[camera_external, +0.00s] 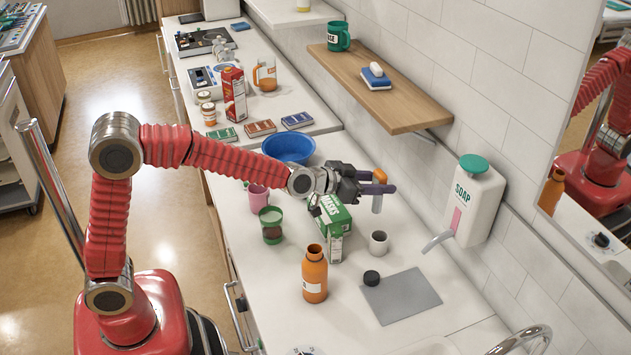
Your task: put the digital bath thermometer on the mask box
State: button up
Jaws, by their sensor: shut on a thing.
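The green-and-white mask box (331,222) stands on the counter under my wrist, its top partly hidden by my gripper. My gripper (378,186) is shut on a small upright thing with an orange top and a grey lower part, which I take to be the digital bath thermometer (377,204). It is held up in the air, to the right of the mask box in the picture. The jaws hide its middle. How high it hangs above the counter is hard to tell from this one view.
A grey cup (379,243), an orange bottle (315,275), a green-lidded jar (271,226), a pink mug (258,197) and a blue bowl (288,148) stand around the box. A wall shelf (385,100) and soap dispenser (475,205) are nearby. A grey mat (405,298) lies in front.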

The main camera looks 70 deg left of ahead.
jog(key=s+a+r+n+y, duration=0.2)
jog(key=s+a, duration=0.2)
jog(key=a, duration=0.2)
jog(key=s+a+r+n+g+y, duration=0.1)
jog(key=s+a+r+n+y, duration=0.1)
jog(key=s+a, duration=0.2)
jog(key=shift+s+a+r+y, duration=0.25)
jog(key=shift+s+a+y, duration=0.05)
jog(key=shift+a, duration=1.4)
jog(key=shift+f, duration=0.1)
jog(key=shift+f, duration=2.85)
jog(key=shift+f, duration=2.05)
jog(key=shift+f, duration=0.1)
